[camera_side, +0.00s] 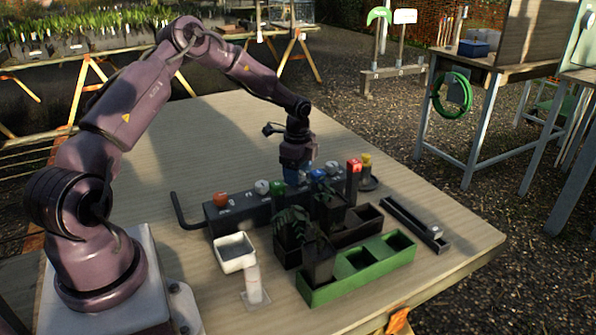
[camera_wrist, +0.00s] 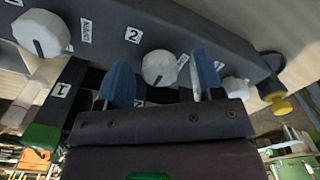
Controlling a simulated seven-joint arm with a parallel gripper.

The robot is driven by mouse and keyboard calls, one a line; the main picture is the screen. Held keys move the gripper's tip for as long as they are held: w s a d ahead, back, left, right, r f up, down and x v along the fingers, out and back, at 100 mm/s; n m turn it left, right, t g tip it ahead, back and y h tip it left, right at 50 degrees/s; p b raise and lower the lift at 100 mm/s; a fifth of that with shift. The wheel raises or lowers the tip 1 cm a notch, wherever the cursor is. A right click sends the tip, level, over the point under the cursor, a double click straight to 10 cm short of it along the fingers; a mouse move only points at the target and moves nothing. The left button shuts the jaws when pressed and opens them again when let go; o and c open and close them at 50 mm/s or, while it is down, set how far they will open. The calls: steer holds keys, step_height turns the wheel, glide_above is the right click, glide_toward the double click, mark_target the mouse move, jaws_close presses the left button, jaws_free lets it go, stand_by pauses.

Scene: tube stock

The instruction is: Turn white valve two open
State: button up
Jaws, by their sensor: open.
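The dark valve block (camera_side: 240,212) runs across the table with several coloured knobs on top; it also crosses the top of the wrist view (camera_wrist: 190,25). A white knob (camera_wrist: 159,68) with a dark pointer line sits beside a label reading 2 (camera_wrist: 133,35). My gripper (camera_wrist: 162,80) is open, with one blue finger on each side of this knob in the picture. I cannot tell whether the fingers touch it. In the side view my gripper (camera_side: 292,178) points down at the block, and the knob there is hidden or too small to tell.
Another white knob (camera_wrist: 40,33) and a smaller one (camera_wrist: 236,88) flank it. A red block (camera_side: 354,166) and yellow-topped piece (camera_side: 367,168) stand at the block's right end. The left table is clear.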

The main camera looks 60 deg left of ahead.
steer(key=shift+c, duration=0.4)
steer(key=c, duration=0.8)
steer(key=shift+c, duration=0.2)
steer(key=shift+n, duration=0.3)
steer(key=n, duration=0.3)
steer(key=shift+n, duration=0.3)
steer(key=n, duration=0.4)
steer(key=shift+n, duration=0.3)
steer(key=n, duration=0.4)
steer(key=shift+d+n, duration=0.1)
steer(key=shift+n, duration=2.4)
